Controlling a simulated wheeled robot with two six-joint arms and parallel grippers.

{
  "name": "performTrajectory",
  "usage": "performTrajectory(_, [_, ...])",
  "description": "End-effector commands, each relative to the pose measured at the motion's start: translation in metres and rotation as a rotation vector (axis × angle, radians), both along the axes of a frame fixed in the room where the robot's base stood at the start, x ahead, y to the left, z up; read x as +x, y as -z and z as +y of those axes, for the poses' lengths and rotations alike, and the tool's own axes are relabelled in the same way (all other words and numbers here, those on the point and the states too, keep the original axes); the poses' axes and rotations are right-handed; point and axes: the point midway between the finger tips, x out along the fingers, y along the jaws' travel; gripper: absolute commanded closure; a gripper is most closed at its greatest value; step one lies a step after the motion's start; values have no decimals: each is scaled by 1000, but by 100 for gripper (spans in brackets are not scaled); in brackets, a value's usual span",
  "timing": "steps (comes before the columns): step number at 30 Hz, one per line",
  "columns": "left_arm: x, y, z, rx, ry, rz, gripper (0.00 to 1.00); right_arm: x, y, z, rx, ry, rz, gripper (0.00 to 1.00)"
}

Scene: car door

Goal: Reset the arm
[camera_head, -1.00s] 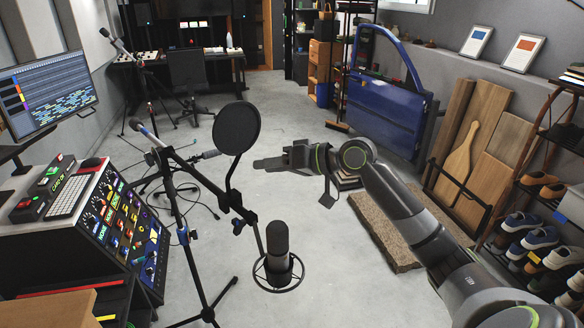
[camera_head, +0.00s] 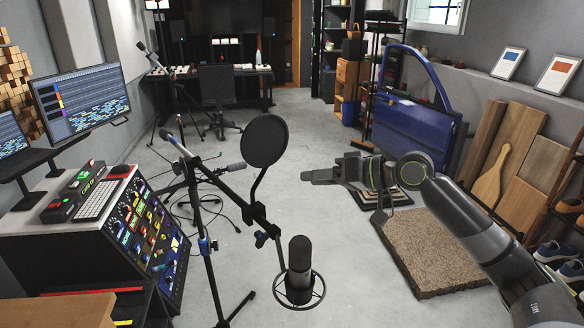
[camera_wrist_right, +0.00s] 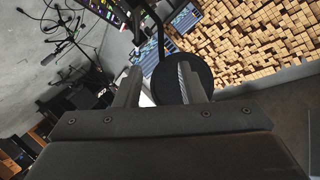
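My right arm enters the head view from the lower right. Its gripper (camera_head: 308,176) points left in the air, beyond and a little right of the round black pop filter (camera_head: 264,141). In the right wrist view the two fingers of this gripper (camera_wrist_right: 158,88) stand apart with nothing held between them. The pop filter (camera_wrist_right: 183,78) shows dark behind the right finger there. My left gripper is in neither view. The blue car door (camera_head: 408,120) stands upright at the right back, well beyond my right arm.
A microphone (camera_head: 299,262) on a stand (camera_head: 208,245) is front centre. A mixing console (camera_head: 140,235) and monitor (camera_head: 82,104) are at left. A rough brown slab (camera_head: 435,250) lies below my right arm. Wooden boards (camera_head: 515,150) lean at right. Grey floor is open in the middle.

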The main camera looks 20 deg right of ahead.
Motion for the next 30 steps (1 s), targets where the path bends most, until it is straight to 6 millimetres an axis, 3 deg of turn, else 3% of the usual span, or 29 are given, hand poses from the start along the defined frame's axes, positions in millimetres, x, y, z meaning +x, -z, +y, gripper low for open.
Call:
performTrajectory(5, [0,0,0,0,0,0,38,1,2,-1,1,6,1,64])
performTrajectory(7, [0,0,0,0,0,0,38,7,12,-8,6,29,8,64])
performTrajectory(11, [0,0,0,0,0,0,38,28,60,-37,6,143,34,64])
performTrajectory(15, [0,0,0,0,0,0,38,44,153,-83,-34,318,93,64])
performTrajectory(20, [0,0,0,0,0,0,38,30,269,-124,-131,476,188,64])
performTrajectory(26, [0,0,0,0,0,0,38,-29,410,-150,-291,589,330,64])
performTrajectory(30, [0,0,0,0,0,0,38,-91,498,-152,-416,613,439,64])
